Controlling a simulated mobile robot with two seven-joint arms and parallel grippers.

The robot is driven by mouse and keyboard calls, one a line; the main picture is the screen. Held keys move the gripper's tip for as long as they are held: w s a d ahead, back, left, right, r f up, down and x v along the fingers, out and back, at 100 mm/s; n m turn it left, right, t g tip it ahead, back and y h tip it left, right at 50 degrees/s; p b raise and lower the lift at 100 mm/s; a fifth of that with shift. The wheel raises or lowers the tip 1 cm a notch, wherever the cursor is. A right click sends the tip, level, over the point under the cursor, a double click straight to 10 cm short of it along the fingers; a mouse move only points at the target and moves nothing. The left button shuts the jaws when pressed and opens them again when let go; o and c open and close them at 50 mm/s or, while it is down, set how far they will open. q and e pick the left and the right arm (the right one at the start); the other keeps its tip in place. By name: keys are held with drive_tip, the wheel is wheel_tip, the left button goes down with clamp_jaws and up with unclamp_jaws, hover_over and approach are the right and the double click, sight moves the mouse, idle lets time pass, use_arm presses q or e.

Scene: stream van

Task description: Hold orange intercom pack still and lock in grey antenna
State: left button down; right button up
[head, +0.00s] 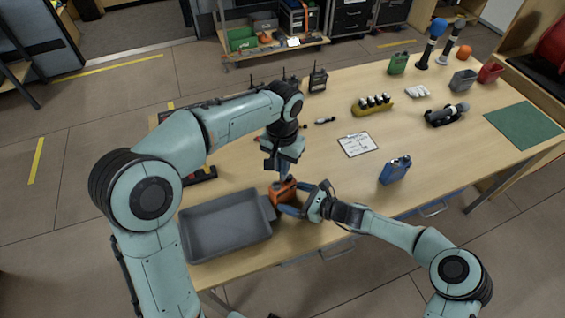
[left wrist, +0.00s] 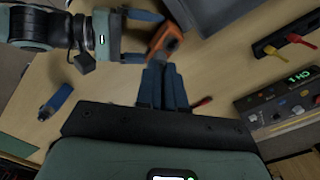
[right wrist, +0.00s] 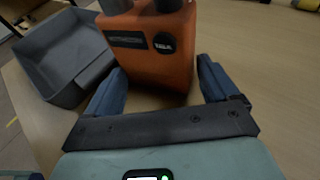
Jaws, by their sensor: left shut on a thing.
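The orange intercom pack (head: 284,193) stands upright at the table's front edge, right of the grey tray. In the right wrist view the pack (right wrist: 150,55) is between the two fingers of my right gripper (right wrist: 160,90); they are apart, one on each side, and I see no clear grip on it. My left gripper (head: 286,174) points down just above the pack's top. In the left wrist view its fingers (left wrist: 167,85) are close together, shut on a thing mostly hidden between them. I cannot make out the grey antenna clearly, nor whether it touches the pack.
The grey tray (head: 183,232) lies left of the pack, close by. A blue pack (head: 394,171) stands to the right. A paper sheet (head: 357,145), a yellow holder (head: 360,110) and a black headset (head: 440,118) lie further back.

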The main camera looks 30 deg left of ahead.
drive_tip(key=shift+a+f, duration=0.15)
drive_tip(key=shift+a, duration=0.3)
